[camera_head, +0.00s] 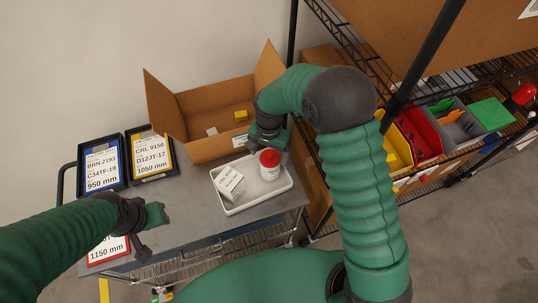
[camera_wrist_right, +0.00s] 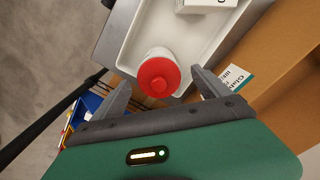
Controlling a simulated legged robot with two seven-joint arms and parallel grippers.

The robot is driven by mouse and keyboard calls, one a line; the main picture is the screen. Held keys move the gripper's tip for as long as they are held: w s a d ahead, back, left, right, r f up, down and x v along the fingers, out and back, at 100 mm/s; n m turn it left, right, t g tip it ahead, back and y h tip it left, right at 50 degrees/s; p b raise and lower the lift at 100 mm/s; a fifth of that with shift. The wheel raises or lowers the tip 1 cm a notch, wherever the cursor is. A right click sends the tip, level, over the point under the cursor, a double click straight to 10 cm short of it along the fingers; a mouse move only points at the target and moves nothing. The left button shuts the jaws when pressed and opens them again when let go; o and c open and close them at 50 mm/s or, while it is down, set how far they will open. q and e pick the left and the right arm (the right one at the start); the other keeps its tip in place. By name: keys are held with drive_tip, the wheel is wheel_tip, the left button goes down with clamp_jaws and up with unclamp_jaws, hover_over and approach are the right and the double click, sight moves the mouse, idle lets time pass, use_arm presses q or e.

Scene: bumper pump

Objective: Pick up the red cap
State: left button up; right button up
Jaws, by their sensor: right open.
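The red cap (camera_head: 270,158) sits on top of a white bottle (camera_head: 270,172), which stands upright in a white tray (camera_head: 247,205) on the cart. My right gripper (camera_head: 266,143) is just behind the cap in the head view. In the right wrist view the red cap (camera_wrist_right: 158,77) lies between the two spread, empty fingers of my right gripper (camera_wrist_right: 160,84); whether either finger touches it is not clear. My left gripper (camera_head: 150,226) hangs over the front left of the cart, away from the tray; its fingers are hard to make out.
A white labelled box (camera_head: 230,182) lies in the tray left of the bottle. An open cardboard box (camera_head: 205,107) stands behind the tray. Labelled black-framed bins (camera_head: 103,166) are at the left. A wire shelf with coloured bins (camera_head: 420,132) stands at the right.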

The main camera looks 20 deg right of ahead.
drive_tip(key=shift+w, duration=0.1)
drive_tip(key=shift+d, duration=0.25)
drive_tip(key=c, duration=0.7)
drive_tip(key=shift+a, duration=0.1)
drive_tip(key=c, duration=0.7)
